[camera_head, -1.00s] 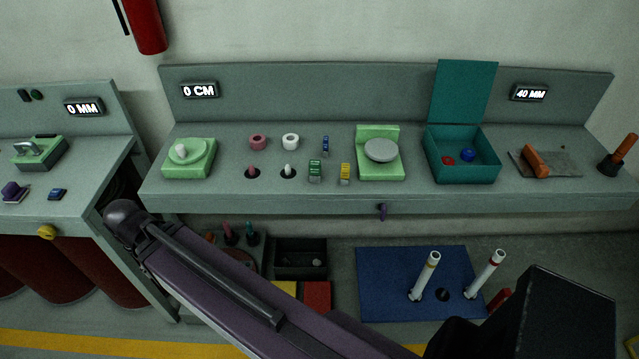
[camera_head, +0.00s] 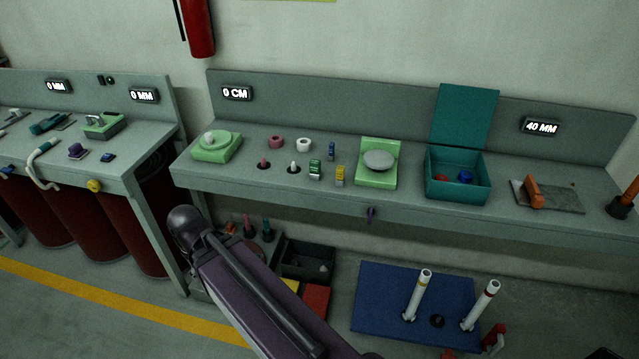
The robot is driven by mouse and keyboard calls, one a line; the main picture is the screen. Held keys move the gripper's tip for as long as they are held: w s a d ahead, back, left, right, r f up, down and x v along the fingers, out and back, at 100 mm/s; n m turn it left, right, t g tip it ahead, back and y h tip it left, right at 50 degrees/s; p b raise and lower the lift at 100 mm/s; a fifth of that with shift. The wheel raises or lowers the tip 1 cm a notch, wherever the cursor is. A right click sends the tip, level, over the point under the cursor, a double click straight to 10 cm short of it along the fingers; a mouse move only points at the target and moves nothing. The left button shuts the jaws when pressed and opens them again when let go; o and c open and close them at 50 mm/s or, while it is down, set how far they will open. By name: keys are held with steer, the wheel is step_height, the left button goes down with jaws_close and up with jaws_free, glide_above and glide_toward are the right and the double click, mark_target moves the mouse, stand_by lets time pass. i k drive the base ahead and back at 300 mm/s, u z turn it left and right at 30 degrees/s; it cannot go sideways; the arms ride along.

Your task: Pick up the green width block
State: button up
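The green width block (camera_head: 315,169) is a small green block with pale markings. It stands on the grey bench top near the front edge, just left of a yellow block (camera_head: 340,175) and in front of a small blue block (camera_head: 331,151). My arm crosses the lower middle of the view, below the bench front and apart from the block. My gripper is not in view, so its state cannot be seen.
Pink and white rings with pegs stand left of the block. A green device with a grey disc (camera_head: 378,160) and an open teal box (camera_head: 457,189) stand right. A purple hook (camera_head: 370,214) hangs under the bench edge. A blue mat (camera_head: 385,318) with white posts lies below.

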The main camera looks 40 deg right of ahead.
mark_target(314, 165)
steer(key=u, duration=0.15)
steer(key=k, duration=0.9)
steer(key=z, duration=1.8)
steer(key=i, duration=1)
steer(key=z, duration=0.1)
